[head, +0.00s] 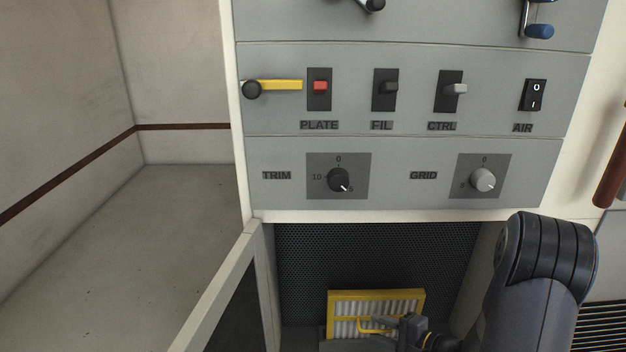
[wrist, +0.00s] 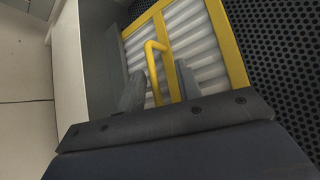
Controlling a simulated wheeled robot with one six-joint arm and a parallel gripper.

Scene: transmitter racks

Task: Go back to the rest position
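My gripper (head: 398,325) is low in the open bay under the control panel, in front of a yellow-framed filter (head: 376,296) with pale pleats. In the wrist view the two grey fingers (wrist: 161,84) stand apart. The filter's yellow handle (wrist: 156,58) shows between and beyond them, and I see no finger clearly pressed on it. The filter (wrist: 196,38) stands tilted in this view. The handle (head: 370,329) is partly hidden by my gripper in the head view.
The panel (head: 400,150) above carries switches, a yellow lever (head: 275,86) and two knobs. An open door (head: 222,290) stands at the bay's left side. Perforated mesh (head: 375,250) lies behind the filter. Open floor (head: 130,260) is at the left.

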